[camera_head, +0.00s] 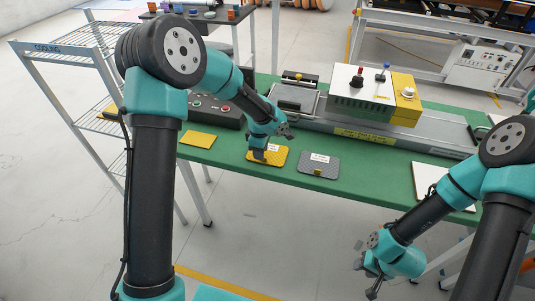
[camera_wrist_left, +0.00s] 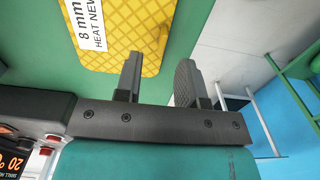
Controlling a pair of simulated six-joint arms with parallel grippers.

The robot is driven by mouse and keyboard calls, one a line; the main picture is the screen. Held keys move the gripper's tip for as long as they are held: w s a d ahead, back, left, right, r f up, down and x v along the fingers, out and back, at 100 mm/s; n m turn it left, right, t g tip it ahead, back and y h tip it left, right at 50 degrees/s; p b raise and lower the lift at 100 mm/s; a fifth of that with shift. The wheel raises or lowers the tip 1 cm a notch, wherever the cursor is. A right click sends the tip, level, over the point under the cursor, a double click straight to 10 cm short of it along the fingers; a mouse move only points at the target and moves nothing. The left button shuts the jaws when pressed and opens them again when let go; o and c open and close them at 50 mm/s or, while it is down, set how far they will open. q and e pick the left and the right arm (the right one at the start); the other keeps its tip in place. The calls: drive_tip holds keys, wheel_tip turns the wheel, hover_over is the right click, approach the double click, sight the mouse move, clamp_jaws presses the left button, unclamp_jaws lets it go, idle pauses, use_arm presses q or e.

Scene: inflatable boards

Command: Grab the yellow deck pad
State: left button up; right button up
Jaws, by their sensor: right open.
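The yellow deck pad (camera_head: 279,158) lies flat on the green table top, with a white label on it. In the left wrist view the pad (camera_wrist_left: 110,52) shows a diamond texture and a label reading "8 mm HEAT NEW". My left gripper (camera_head: 273,145) is over the pad's left and far part. In the wrist view its two fingers (camera_wrist_left: 160,85) stand apart with nothing held, near the pad's tabbed edge. I cannot tell whether a finger touches the pad. My right gripper (camera_head: 366,268) is open and empty, low in front of the table.
A grey deck pad (camera_head: 318,168) lies just right of the yellow one. A plain yellow sheet (camera_head: 198,139) lies to the left. A dark control box (camera_head: 215,112) and a long grey machine (camera_head: 440,134) stand behind. A white sheet (camera_head: 428,176) lies at the right.

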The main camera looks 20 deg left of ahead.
use_arm(q)
drive_tip(key=shift+f, duration=1.4)
drive_tip(key=shift+c, duration=0.3)
clamp_jaws()
